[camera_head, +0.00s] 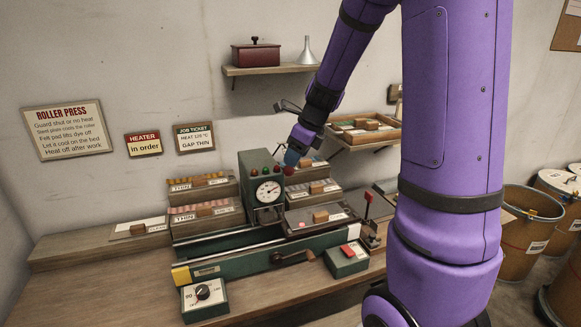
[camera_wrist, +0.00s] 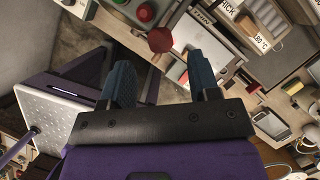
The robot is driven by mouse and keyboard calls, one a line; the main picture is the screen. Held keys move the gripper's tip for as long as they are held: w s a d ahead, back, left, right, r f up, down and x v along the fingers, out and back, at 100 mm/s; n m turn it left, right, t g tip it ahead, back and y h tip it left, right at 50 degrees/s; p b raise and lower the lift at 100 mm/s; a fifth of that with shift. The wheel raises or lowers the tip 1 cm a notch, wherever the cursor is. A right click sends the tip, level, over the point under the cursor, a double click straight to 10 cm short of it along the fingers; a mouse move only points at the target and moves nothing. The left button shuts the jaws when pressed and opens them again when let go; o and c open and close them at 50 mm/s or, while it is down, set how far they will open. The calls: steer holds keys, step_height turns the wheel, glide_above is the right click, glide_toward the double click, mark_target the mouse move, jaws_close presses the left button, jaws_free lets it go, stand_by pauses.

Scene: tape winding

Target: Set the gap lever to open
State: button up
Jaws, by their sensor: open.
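The green roller press (camera_head: 262,190) stands on the bench with a dial and small lamps on its upright housing. A large red knob (camera_head: 289,170) is at the housing's right side; in the wrist view this knob (camera_wrist: 160,40) shows just beyond and between my fingertips. My gripper (camera_head: 292,158) is open and empty, with its blue fingers beside the housing top; both fingers also show in the wrist view (camera_wrist: 162,70). A second red-knobbed lever (camera_head: 368,197) stands upright at the press's right end. I cannot tell from labels which one is the gap lever.
Stepped trays (camera_head: 200,183) of rolls flank the housing. A crank handle (camera_head: 290,258) juts out in front. A heater dial box (camera_head: 205,298) and a red-switch box (camera_head: 346,259) sit on the front bench. The job ticket (camera_head: 195,137) reads gap thin. Drums (camera_head: 528,225) stand right.

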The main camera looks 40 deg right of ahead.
steer(key=shift+x, duration=2.4)
jaws_close()
